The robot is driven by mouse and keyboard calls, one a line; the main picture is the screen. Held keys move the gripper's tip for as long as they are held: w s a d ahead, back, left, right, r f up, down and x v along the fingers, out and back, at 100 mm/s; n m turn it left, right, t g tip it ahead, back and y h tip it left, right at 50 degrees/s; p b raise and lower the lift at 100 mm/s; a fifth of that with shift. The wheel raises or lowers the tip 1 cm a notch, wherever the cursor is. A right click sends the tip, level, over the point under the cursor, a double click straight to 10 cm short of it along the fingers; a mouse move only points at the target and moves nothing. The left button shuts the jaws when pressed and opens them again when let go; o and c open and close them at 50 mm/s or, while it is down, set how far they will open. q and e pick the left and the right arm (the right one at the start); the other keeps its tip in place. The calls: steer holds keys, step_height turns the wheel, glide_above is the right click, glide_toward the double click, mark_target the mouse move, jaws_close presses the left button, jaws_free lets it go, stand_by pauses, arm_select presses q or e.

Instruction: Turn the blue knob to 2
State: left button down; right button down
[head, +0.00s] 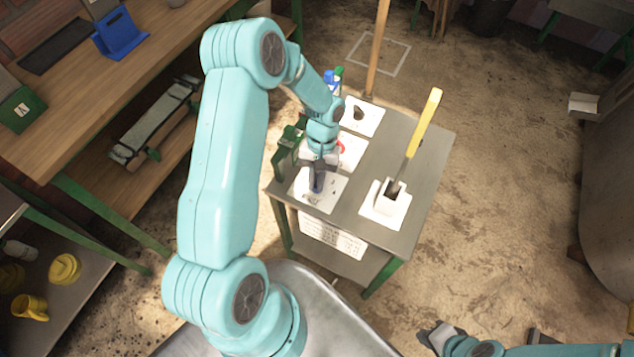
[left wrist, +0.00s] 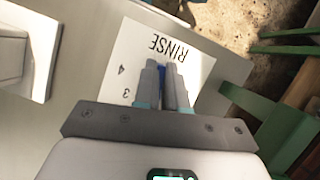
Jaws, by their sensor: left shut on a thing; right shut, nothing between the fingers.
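The blue knob (left wrist: 162,71) sits on a white plate (left wrist: 190,60) marked RINSE, with the numbers 3 and 4 showing in the left wrist view. My left gripper (head: 317,186) points down at the front left of the grey table and is shut on the knob. The fingers hide most of the knob, so where it points cannot be told. The same white plate (head: 328,198) shows in the head view. My right gripper (head: 436,338) is shut and empty at the bottom, away from the table.
A yellow lever (head: 424,122) rises from a white base (head: 385,203) to the right of the knob plate. Another white plate (head: 371,117) with a dark part lies further back on the grey table (head: 425,180). A wooden workbench (head: 150,60) stands at the left.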

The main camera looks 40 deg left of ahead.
arm_select(q)
steer(key=shift+m+y+b, duration=0.5)
steer(key=shift+m+b, duration=0.15)
steer(key=shift+m, duration=0.55)
steer(key=shift+a+r, duration=0.1)
steer(key=c, duration=1.2)
jaws_free()
steer(key=b+v, duration=0.1)
steer(key=v, duration=1.5)
steer(key=shift+w, duration=0.2)
steer(key=shift+s, duration=0.1)
